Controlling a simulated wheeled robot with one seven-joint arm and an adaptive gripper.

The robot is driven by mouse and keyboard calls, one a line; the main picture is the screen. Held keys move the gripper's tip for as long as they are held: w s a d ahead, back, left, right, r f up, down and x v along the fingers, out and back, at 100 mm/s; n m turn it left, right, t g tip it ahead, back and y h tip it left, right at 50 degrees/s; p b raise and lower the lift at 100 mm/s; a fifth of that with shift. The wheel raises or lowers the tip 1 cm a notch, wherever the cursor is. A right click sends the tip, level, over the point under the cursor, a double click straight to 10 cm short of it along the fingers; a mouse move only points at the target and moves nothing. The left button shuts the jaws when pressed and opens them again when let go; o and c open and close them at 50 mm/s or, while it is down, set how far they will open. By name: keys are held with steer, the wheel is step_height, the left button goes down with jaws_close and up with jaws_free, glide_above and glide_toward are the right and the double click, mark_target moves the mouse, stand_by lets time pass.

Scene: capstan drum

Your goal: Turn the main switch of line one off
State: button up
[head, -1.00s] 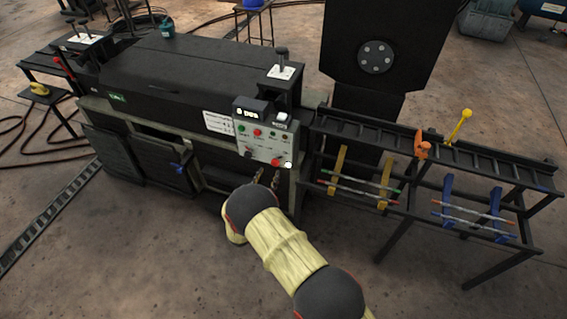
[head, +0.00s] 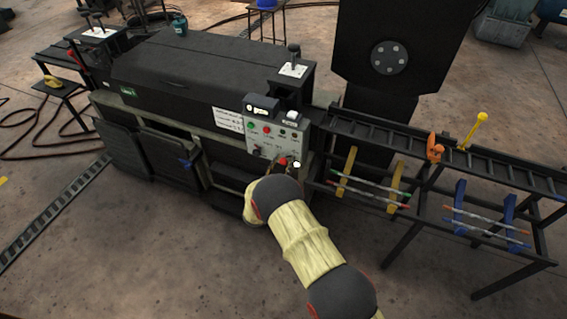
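A grey control panel (head: 261,136) stands on the front of the black machine. It carries a green and a red button in its upper row and small knobs, with labels too small to read. A red knob (head: 283,161) sits at its lower right, beside a white spot; I cannot tell for sure that it is the main switch. My arm comes up from below, and my gripper (head: 284,168) is right at the panel's lower right, by the red knob. The wrist hides most of the gripper. I cannot tell whether the fingers touch the knob, or their opening.
A black display box (head: 262,107) tops the panel. A lever on a white plate (head: 293,69) stands above it. To the right is a black rack (head: 450,160) with orange and yellow levers and striped rods. Concrete floor (head: 150,265) lies open in front.

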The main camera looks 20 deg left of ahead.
steer(key=c, duration=0.9)
steer(key=shift+n, duration=0.3)
steer(key=shift+c, duration=0.2)
steer(key=n, duration=0.3)
steer(key=shift+n, duration=0.3)
steer(key=n, duration=0.4)
steer(key=shift+n, duration=0.3)
steer(key=n, duration=0.4)
steer(key=shift+r+n, duration=0.1)
steer(key=shift+n, duration=2.4)
steer(key=o, duration=1.1)
